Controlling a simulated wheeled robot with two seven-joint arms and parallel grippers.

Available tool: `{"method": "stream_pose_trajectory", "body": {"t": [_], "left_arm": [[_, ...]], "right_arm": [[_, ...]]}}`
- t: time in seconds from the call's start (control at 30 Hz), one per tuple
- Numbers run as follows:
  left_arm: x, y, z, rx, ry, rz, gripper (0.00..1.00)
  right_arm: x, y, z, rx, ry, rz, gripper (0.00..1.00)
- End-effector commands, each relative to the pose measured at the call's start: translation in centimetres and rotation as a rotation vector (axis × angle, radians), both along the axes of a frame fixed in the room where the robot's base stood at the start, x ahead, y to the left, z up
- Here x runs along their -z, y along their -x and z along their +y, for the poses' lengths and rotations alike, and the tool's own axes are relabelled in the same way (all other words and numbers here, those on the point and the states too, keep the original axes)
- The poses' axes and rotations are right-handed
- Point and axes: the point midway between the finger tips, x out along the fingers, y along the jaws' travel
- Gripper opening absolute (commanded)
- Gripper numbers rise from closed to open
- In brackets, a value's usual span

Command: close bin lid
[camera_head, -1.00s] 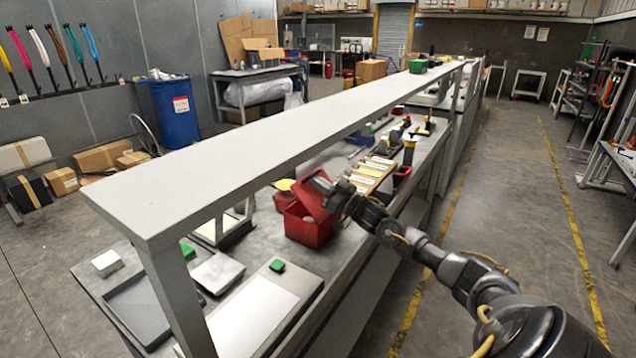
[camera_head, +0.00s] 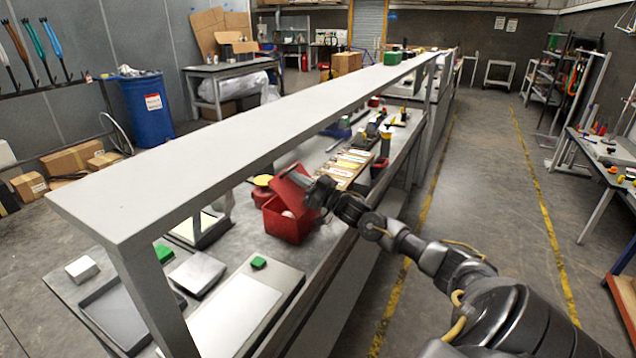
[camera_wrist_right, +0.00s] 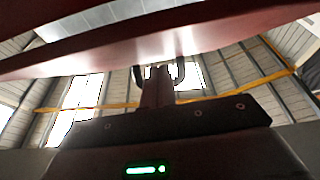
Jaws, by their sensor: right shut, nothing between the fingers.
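The red bin (camera_head: 287,226) stands on the grey workbench under the long shelf. Its red lid (camera_head: 291,192) is open and tilted up over the bin, with a pale thing partly visible inside. My right gripper (camera_head: 312,186) is at the raised lid, shut with nothing held; I cannot tell whether it touches the lid. In the right wrist view, the shut fingers (camera_wrist_right: 158,80) point toward a dark red panel (camera_wrist_right: 130,45), apparently the lid, which crosses the view close in front. My left gripper is not in view.
The long grey shelf (camera_head: 220,135) runs above the bench close behind the bin. A yellow-topped red container (camera_head: 263,186) stands behind the bin, and a board with labelled strips (camera_head: 348,165) lies beyond it. A green block (camera_head: 258,263) sits in front. The aisle on the right is clear.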

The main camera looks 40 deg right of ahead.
Motion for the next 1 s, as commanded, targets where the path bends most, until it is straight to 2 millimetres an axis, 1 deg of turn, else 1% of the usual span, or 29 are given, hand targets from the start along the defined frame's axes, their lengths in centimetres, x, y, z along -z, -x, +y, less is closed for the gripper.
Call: {"method": "stream_pose_trajectory", "body": {"t": [0.03,0.17,0.4,0.6,0.73,0.9,0.97,1.0], "left_arm": [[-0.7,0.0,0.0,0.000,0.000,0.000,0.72],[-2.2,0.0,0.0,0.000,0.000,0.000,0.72],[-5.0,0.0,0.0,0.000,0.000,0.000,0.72],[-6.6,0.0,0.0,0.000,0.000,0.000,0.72],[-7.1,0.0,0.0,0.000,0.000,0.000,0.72],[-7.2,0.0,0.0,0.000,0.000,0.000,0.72],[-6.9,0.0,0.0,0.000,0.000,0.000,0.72],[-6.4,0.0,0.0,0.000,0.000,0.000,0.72]], "right_arm": [[-0.2,0.7,-0.2,0.001,0.001,0.004,0.00],[-0.3,2.9,-0.8,0.000,0.000,0.005,0.00],[-0.4,7.4,-2.1,0.000,-0.001,0.005,0.00],[-0.3,10.2,-2.9,0.000,-0.002,0.003,0.00],[-0.1,11.2,-3.2,0.000,-0.001,0.001,0.00],[0.0,11.7,-3.3,0.000,0.000,0.000,0.00],[0.3,11.8,-3.4,0.000,0.001,0.001,0.00],[1.0,11.8,-3.4,-0.001,0.003,0.005,0.00]]}}
